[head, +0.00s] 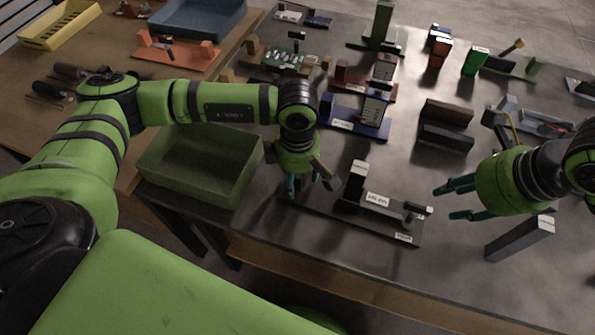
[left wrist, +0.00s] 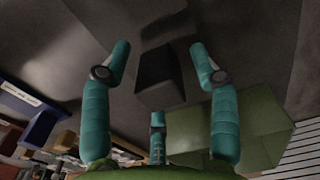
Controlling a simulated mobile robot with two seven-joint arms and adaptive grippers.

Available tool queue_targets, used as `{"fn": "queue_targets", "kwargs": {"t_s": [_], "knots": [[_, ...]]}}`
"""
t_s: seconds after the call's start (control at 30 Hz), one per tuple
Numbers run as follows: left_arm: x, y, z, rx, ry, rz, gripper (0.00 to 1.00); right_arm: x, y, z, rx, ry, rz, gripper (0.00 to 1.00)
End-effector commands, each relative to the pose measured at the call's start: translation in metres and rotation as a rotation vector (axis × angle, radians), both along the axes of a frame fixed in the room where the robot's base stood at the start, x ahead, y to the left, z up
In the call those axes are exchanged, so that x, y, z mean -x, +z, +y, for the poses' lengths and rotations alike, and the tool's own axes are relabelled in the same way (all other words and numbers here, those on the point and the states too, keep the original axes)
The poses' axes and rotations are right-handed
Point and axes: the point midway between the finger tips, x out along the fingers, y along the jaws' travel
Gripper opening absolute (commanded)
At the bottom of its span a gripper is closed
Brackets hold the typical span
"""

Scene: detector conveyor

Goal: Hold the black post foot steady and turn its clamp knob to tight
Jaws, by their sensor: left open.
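The black post foot (head: 340,213) lies near the table's front edge, a long flat dark base with a dark upright block (head: 355,185) and a white label. Its clamp knob (head: 411,214) appears to be the small grey part at the base's right end; its setting is too small to read. My left gripper (head: 312,187) is open over the base's left end, left of the upright. In the left wrist view, a dark block (left wrist: 158,80) shows between its spread teal fingers, apart from them. My right gripper (head: 455,202) is open and empty, right of the knob.
A green bin (head: 175,185) stands left of my left gripper. A grey bar (head: 520,238) lies below my right gripper. A blue stand (head: 345,121) and dark blocks (head: 445,136) sit behind the foot. Bare tabletop surrounds the foot's right end.

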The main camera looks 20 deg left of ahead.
Motion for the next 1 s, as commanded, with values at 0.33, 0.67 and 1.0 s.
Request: {"fn": "queue_targets", "kwargs": {"t_s": [0.33,0.67,1.0], "knots": [[0.000,0.000,0.000,0.000,0.000,0.000,0.00,0.000,0.000,0.000,0.000,0.000,0.000,0.39],[0.000,0.000,0.000,0.000,0.000,0.000,0.62,0.000,0.000,0.000,0.000,0.000,0.000,0.39],[-0.001,0.024,0.000,0.001,0.000,-0.004,0.62,0.000,0.000,0.000,0.000,0.000,0.000,0.39]]}}
